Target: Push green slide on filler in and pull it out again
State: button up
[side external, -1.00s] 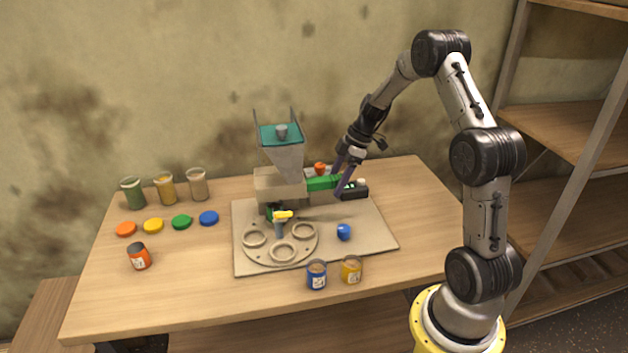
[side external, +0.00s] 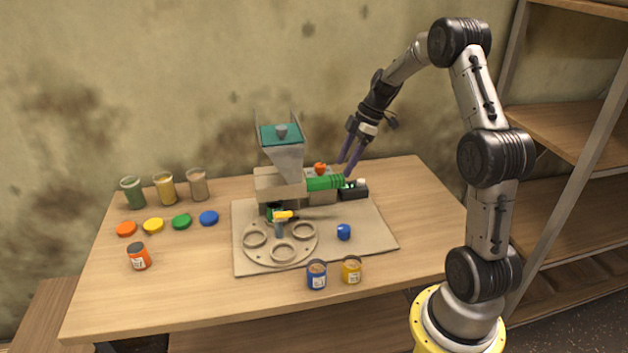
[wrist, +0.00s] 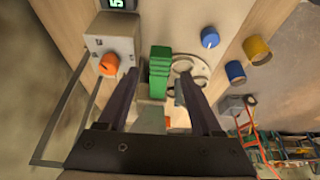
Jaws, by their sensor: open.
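The green slide (side external: 325,183) lies on the filler (side external: 281,184), to the right of the hopper (side external: 283,155), with ridges along its top. In the wrist view the green slide (wrist: 160,72) is a ridged block between my fingers and ahead of them. My gripper (side external: 345,170) is open and empty, above and close to the right end of the slide. In the wrist view my gripper (wrist: 158,85) shows its two dark fingers wide apart. No contact with the slide can be made out.
A dark box (side external: 354,191) sits right of the slide. An orange knob (wrist: 109,64) is on a grey panel beside it. A round holder plate (side external: 282,258), blue knob (side external: 344,232), jars (side external: 317,274) and coloured lids (side external: 181,222) stand around. The table's right side is clear.

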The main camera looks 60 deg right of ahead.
jog(key=shift+r, duration=2.8)
jog(key=w+a+r+n, duration=0.2)
jog(key=a+r+n, duration=0.1)
jog(key=a+r, duration=0.5)
jog(key=s+a+r+t+h, duration=0.1)
jog(key=s+a+r, duration=0.2)
jog(key=a, duration=0.3)
jog(key=s+a+r, duration=0.2)
jog(key=s+a, duration=0.1)
jog(key=a, duration=0.4)
jog(key=s+a+m+t, duration=0.1)
jog(key=s+a, duration=0.2)
jog(key=s, duration=0.2)
jog(key=s+a+m, duration=0.1)
jog(key=s+a, duration=0.2)
jog(key=s, duration=0.2)
jog(key=s+d+f+m+h, duration=0.1)
jog(key=s+f+m+h, duration=0.1)
jog(key=s+f+m, duration=0.4)
jog(key=s+m, duration=0.1)
jog(key=m, duration=0.3)
jog(key=shift+d+f, duration=0.2)
